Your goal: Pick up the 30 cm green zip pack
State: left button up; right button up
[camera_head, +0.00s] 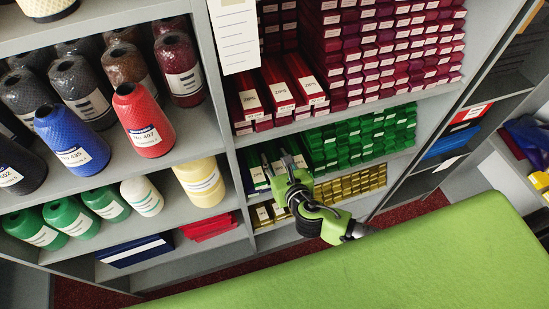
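Green zip packs (365,138) lie stacked in several rows on a shelf in the middle of the rack. I cannot tell whether the fingers touch a pack. My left gripper is not in view.
Dark red zip packs (385,50) fill the shelf above, and yellow packs (358,183) the shelf below. Thread cones, including a red one (143,120), stand in the left bay. A green-topped counter (400,260) lies in front. A grey upright (222,110) divides the bays.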

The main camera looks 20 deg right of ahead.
jog(key=c, duration=0.7)
jog(key=shift+c, duration=0.2)
